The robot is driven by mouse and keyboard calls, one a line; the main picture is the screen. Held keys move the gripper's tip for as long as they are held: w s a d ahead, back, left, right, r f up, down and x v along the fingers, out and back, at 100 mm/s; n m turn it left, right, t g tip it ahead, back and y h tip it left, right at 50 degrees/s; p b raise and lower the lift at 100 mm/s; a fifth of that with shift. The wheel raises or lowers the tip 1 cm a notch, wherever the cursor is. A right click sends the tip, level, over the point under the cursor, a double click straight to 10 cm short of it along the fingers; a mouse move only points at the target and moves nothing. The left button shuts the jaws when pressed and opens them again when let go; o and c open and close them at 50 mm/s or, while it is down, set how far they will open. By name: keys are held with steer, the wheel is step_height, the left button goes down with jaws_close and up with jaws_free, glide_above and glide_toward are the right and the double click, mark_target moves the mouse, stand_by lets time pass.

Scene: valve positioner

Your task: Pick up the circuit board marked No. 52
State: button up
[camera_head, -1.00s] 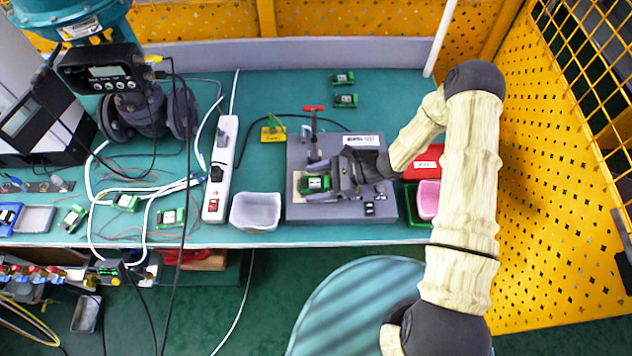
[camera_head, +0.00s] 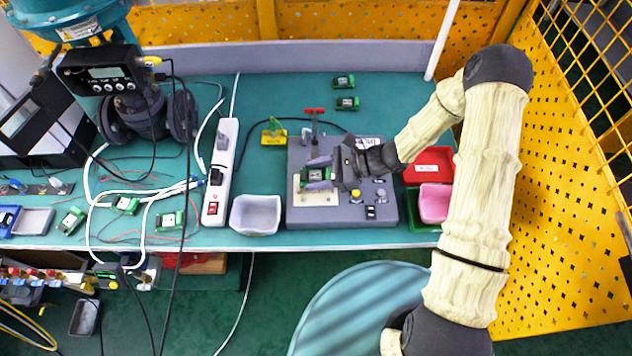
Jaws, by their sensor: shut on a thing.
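A green circuit board (camera_head: 318,173) with a pale label is at the left part of the grey test fixture (camera_head: 300,218). My gripper (camera_head: 320,175) reaches in from the right, with its fingers on either side of this board, and is shut on it. I cannot tell whether the board still touches the fixture. Its number is too small to read. Two similar boards lie at the back of the table, one (camera_head: 343,82) behind the other (camera_head: 347,103). More green boards lie at the left, such as one (camera_head: 169,219) among the cables.
A red-handled clamp (camera_head: 314,112) stands upright behind the board. A white bin (camera_head: 255,214) is left of the fixture. A red bin (camera_head: 429,166) and a pink bin (camera_head: 435,203) are at its right. A power strip (camera_head: 219,172) and loose cables lie farther left.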

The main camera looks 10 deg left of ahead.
mark_target(318, 174)
steer(key=shift+r, duration=2.35)
steer(key=shift+w+d+f, duration=0.1)
steer(key=shift+w, duration=0.05)
